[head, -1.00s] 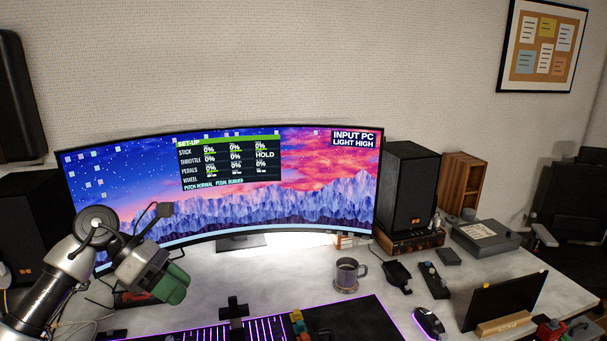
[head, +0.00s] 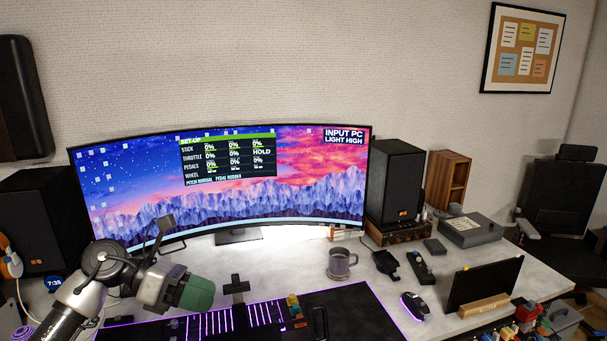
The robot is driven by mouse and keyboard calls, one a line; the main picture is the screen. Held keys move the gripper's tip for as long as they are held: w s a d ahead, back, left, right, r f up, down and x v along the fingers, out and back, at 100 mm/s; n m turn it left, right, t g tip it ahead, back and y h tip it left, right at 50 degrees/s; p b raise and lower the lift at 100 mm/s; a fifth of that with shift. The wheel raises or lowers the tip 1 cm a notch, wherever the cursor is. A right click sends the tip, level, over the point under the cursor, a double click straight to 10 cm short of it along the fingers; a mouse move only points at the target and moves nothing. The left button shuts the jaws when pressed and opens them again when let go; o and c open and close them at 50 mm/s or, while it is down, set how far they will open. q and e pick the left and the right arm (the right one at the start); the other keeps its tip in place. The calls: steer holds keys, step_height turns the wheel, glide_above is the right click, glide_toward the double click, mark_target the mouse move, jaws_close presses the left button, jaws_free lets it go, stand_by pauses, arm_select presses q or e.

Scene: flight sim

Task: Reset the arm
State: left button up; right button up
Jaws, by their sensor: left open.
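My left arm enters at the lower left as a silver tube with a dark round joint. My left gripper (head: 192,290), a grey body with a dark green end, points right above the left part of the desk. It is open, and I see nothing held in it. The gap between its fingers is hard to make out from this side. My right gripper is out of view.
A curved monitor (head: 290,195) stands behind, between two black speakers (head: 395,190). A grey mug (head: 340,264), a mouse (head: 414,306) and a dark tablet on a wooden stand (head: 484,306) are to the right. A purple-lit keyboard (head: 235,318) lies below the gripper.

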arm_select(q)
steer(key=s+d+r+n+t+h, duration=0.2)
steer(key=d+n+t+h, duration=0.2)
steer(key=d+n+h, duration=0.15)
steer(key=s+a+f+n+t+y, duration=0.1)
steer(key=a+f+n+t+y, duration=0.4)
steer(key=n, duration=0.6)
steer(key=s+a+f+n+t+y, duration=0.1)
steer(key=s+f+n+t+y, duration=0.2)
steer(key=n+y, duration=0.6)
steer(key=a+f+n+t+y, duration=0.3)
steer(key=f+n+t+y, duration=0.2)
steer(key=n, duration=0.9)
steer(key=s+f+n+g, duration=0.3)
steer(key=s+f+g, duration=0.4)
steer(key=s, duration=0.4)
steer(key=s+f+n+g, duration=0.4)
steer(key=s+f+g, duration=0.25)
steer(key=s, duration=0.55)
step_height(320, 180, down, 26)
steer(key=g, duration=0.2)
steer(key=s+a+f, duration=0.2)
steer(key=s+f, duration=1.4)
steer(key=shift+s+a+m+g, duration=0.25)
steer(key=shift+s+m+g, duration=0.15)
steer(key=shift+m+g, duration=0.05)
